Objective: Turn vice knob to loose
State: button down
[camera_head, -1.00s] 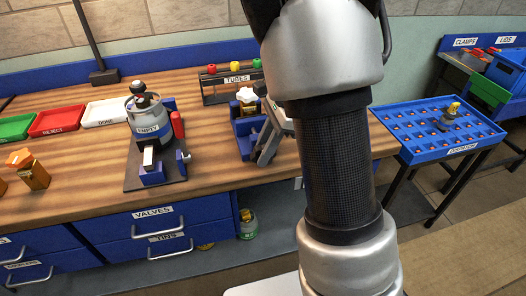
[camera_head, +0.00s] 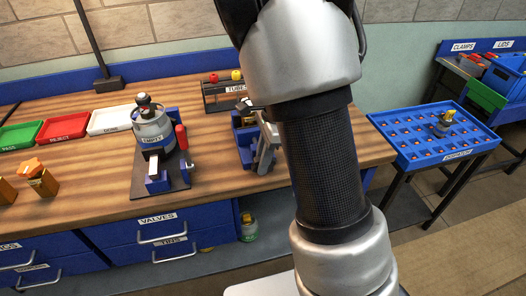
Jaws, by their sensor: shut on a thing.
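The blue vice (camera_head: 243,150) stands on the wooden bench, left of my arm. A small gold and dark part (camera_head: 243,104) shows at its top. My gripper (camera_head: 265,146) is a grey shape at the right side of the vice, partly behind my arm. It is shut at the vice knob. My arm and the gripper body hide the knob and the fingertips, so I cannot see how far the knob is turned.
A grey canister (camera_head: 152,126) marked EMPTY stands left on a dark-based fixture with a red handle (camera_head: 182,136). The TUBES rack (camera_head: 226,94) is behind the vice. Orange-topped valves (camera_head: 33,167) stand far left. A blue pegged tray (camera_head: 420,151) is at right.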

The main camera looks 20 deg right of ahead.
jog(key=h+p, duration=0.1)
jog(key=p, duration=0.2)
jog(key=r+h+p, duration=0.1)
jog(key=h+p, duration=0.1)
jog(key=p, duration=0.1)
jog(key=shift+s+a, duration=0.1)
jog(key=shift+a, duration=0.2)
jog(key=h+p, duration=0.1)
jog(key=p, duration=0.2)
jog(key=shift+f+h, duration=0.15)
jog(key=shift+h, duration=0.15)
jog(key=shift+a+f+h+p, duration=0.15)
jog(key=shift+f+h+p, duration=0.2)
jog(key=shift+h+p, duration=0.85)
jog(key=shift+f+h+p, duration=0.25)
jog(key=shift+h+p, duration=0.15)
jog(key=shift+h, duration=0.4)
jog(key=c, duration=1.9)
grip_release()
